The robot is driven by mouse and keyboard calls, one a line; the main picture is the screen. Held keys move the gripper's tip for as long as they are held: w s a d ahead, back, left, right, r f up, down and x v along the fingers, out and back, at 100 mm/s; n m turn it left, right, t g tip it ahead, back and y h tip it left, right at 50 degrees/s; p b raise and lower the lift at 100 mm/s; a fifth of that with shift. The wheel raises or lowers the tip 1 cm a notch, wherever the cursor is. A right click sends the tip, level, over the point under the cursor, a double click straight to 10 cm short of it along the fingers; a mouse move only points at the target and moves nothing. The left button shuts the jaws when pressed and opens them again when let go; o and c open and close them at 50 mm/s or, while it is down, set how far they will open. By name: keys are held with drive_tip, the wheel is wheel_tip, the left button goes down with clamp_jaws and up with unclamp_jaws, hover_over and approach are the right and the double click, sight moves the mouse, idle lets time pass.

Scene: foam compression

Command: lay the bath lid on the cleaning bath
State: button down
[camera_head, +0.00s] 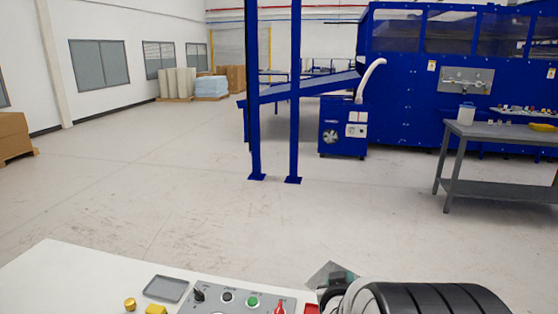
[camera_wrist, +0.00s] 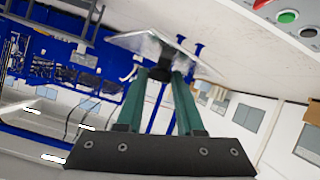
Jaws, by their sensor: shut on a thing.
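My gripper (camera_wrist: 164,78) shows in the wrist view with two green fingers. They are shut on the dark knob of the bath lid (camera_wrist: 140,43), a thin, shiny metal plate beyond the fingertips. The lid is held in the air, tilted in the wrist view. In the head view a corner of the lid (camera_head: 331,274) shows at the bottom, beside my dark arm, which hides the rest of it and most of the gripper. I cannot make out the cleaning bath in either view.
A grey workbench (camera_head: 500,138) with a pale container (camera_head: 466,114) stands at the right. A large blue machine (camera_head: 410,90) fills the back right. Blue posts (camera_head: 294,110) stand near the middle. Cartons (camera_head: 12,135) are at the far left. The floor between is clear.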

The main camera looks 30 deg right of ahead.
drive_tip(key=w+a+r+n+t+y, duration=0.2)
drive_tip(key=w+a+r+n+y, duration=0.15)
drive_tip(key=a, duration=0.55)
drive_tip(key=w+a+r+n+t+y, duration=0.2)
drive_tip(key=w+a, duration=0.3)
drive_tip(key=a, duration=0.4)
drive_tip(key=s+a+r+n+y, duration=0.2)
drive_tip(key=a, duration=0.4)
drive_tip(key=s+a+r+n+y, duration=0.1)
drive_tip(key=s+a+r, duration=0.1)
drive_tip(key=a, duration=0.4)
drive_tip(key=shift+r+n+y, duration=0.35)
drive_tip(key=shift+r, duration=0.05)
